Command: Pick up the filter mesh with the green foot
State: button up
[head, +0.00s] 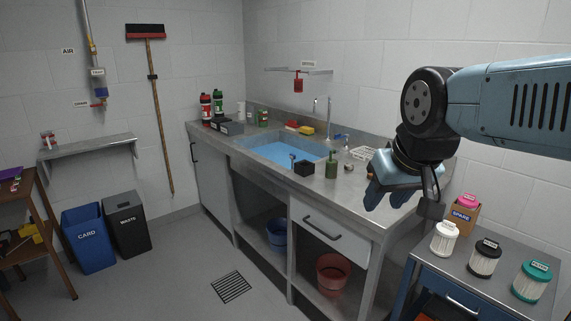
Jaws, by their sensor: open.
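Several white pleated filters with coloured ends stand on the metal trolley top (462,262) at the lower right. The filter with the teal-green end (531,284) is at the far right, with its coloured end up. A black-ended filter (484,260) is left of it, and a white-ended filter (444,239) is further left. A pink-ended item (467,200) sits in the box marked SPARE. The filters' undersides are hidden. My gripper (386,198) is open and appears empty, in the air left of the trolley and in front of the counter's right end.
The cardboard SPARE box (466,217) stands at the trolley's back. Floor is clear around the drain grate (231,287).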

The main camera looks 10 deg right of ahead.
aim_at(331, 171)
jog(key=u, duration=0.1)
jog(key=i, duration=0.85)
jog(key=z, duration=2.5)
jog(key=i, duration=0.1)
jog(key=z, duration=0.95)
jog(key=k, duration=0.7)
